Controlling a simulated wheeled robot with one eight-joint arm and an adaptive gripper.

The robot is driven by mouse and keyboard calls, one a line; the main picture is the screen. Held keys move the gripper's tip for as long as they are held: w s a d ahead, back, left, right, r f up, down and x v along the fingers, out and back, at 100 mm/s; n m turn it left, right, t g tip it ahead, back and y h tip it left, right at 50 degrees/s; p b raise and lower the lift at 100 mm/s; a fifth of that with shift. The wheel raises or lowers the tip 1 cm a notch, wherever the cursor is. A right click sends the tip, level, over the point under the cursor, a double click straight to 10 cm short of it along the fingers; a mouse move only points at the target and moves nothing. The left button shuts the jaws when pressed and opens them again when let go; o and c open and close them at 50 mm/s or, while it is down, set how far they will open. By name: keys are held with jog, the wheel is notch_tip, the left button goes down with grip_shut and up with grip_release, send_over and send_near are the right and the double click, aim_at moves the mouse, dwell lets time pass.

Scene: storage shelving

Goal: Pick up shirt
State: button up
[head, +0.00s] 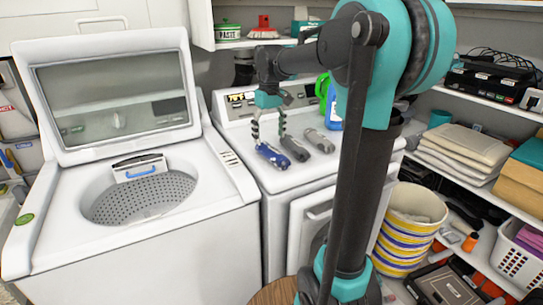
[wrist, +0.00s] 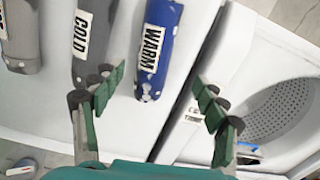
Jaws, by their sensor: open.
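Three rolled cloth-like bundles lie side by side on the white dryer top; I cannot tell for certain which is the shirt. The blue roll (head: 272,155) is leftmost in the head view, the dark grey roll (head: 294,149) is beside it, and the lighter grey roll (head: 320,141) is to the right. In the wrist view the blue roll (wrist: 158,45) is labelled WARM and the dark grey roll (wrist: 92,40) COLD. My gripper (head: 268,137) is open and empty, pointing down above the blue roll. In the wrist view the blue roll's lower end lies between the fingers (wrist: 158,90).
An open top-loading washer (head: 60,235) stands left of the dryer (head: 270,190). A blue bottle (head: 333,107) stands at the dryer's back right. Shelves at right hold folded cloth (head: 465,150) and a white basket (head: 518,255). A striped bucket (head: 405,235) stands below.

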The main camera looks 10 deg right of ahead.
aim_at(272, 149)
jog(key=shift+d+f, duration=0.2)
jog(key=shift+f, duration=1.4)
jog(key=shift+d+f, duration=0.2)
jog(key=shift+f, duration=1.4)
jog(key=shift+c, duration=0.5)
jog(key=c, duration=1.3)
jog(key=shift+o, duration=0.2)
jog(key=shift+r, duration=0.15)
